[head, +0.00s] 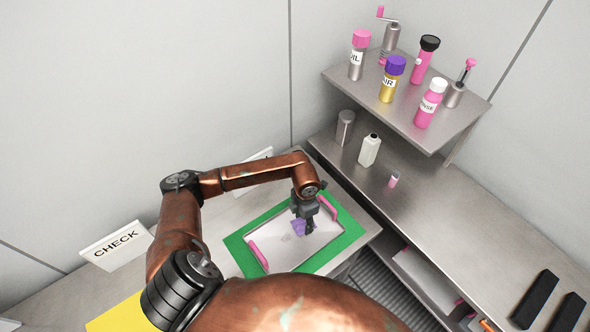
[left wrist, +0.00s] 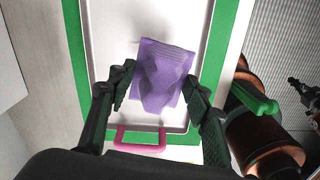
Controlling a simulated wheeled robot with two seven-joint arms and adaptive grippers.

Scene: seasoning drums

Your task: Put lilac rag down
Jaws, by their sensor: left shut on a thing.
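The lilac rag (left wrist: 163,75) is a folded, creased cloth between the fingers of my left gripper (left wrist: 167,92) in the left wrist view. The left gripper is shut on it, with the rag over the pale tray (left wrist: 105,95). Whether the rag touches the tray floor is unclear. A dark jointed part at the right edge of the left wrist view may be my right gripper; its jaws cannot be made out.
The tray has pink handles (head: 258,256) and lies on a green mat (head: 347,240). A CHECK sign (head: 116,246) stands left. A shelf (head: 400,112) with several bottles is at the upper right, above a counter (head: 440,205) with a white bottle (head: 369,150).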

